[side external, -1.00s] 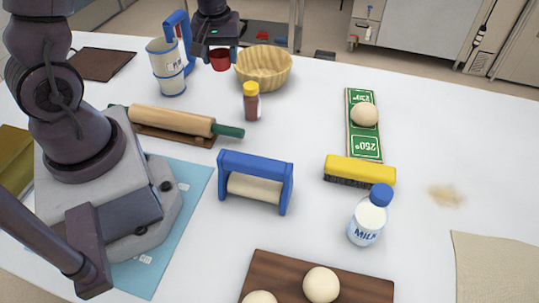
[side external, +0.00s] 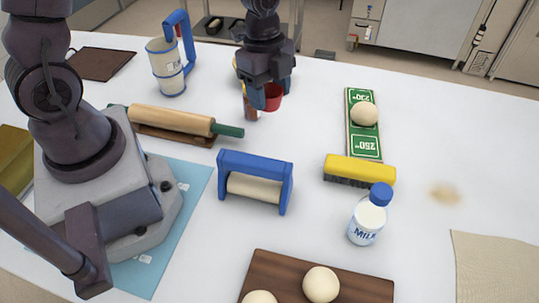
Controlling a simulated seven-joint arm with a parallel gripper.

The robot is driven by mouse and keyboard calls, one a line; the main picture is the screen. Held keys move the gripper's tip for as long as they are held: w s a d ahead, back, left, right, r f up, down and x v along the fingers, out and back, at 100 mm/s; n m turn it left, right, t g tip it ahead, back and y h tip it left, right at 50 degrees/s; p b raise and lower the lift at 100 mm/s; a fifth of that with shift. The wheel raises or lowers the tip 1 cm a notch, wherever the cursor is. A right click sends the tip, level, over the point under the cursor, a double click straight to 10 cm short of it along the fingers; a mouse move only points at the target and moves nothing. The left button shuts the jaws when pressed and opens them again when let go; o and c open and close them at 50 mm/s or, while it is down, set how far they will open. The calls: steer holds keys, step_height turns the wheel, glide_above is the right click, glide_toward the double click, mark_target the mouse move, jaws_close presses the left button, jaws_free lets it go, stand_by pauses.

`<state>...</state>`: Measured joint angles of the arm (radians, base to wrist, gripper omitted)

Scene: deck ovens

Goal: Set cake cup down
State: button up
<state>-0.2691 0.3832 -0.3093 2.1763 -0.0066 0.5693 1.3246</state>
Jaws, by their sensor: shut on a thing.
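The red cake cup (side external: 272,98) is held in my gripper (side external: 270,92), which is shut on it. The cup is in front of the spice bottle (side external: 251,108) in the view and hides part of it. Whether the cup touches the table or hangs above it is hard to tell. My fingers and wrist cover part of the cup and most of the wooden bowl (side external: 236,66).
A rolling pin (side external: 180,119) and a blue-framed roller (side external: 254,187) lie nearer. A green scale strip (side external: 363,146) with a dough ball (side external: 364,114), a yellow brush (side external: 360,170) and a milk bottle (side external: 367,218) stand to the right. White table is clear between cup and strip.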

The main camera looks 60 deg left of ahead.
step_height(320, 180, down, 15)
steer(key=shift+d+r, duration=0.1)
steer(key=shift+d, duration=0.05)
stand_by(0.4)
steer(key=o, duration=0.9)
steer(key=r, duration=0.4)
steer(key=a+r, duration=0.1)
steer(key=r, duration=0.6)
steer(key=shift+s+a+r, duration=0.1)
steer(key=shift+a+r, duration=0.1)
steer(key=shift+r, duration=0.2)
steer(key=s+r+n+t, duration=0.1)
steer(key=s+r+n, duration=0.3)
steer(key=r, duration=0.3)
steer(key=s+r+n+t+y, duration=0.1)
steer(key=s+r+n+t, duration=0.1)
steer(key=s+r+n, duration=0.2)
steer(key=s+a+r+n+t, duration=0.1)
steer(key=s+r+n, duration=0.4)
steer(key=r, duration=0.6)
steer(key=shift+r+n+t, duration=0.15)
steer(key=shift+n+t, duration=0.55)
steer(key=shift+n, duration=0.5)
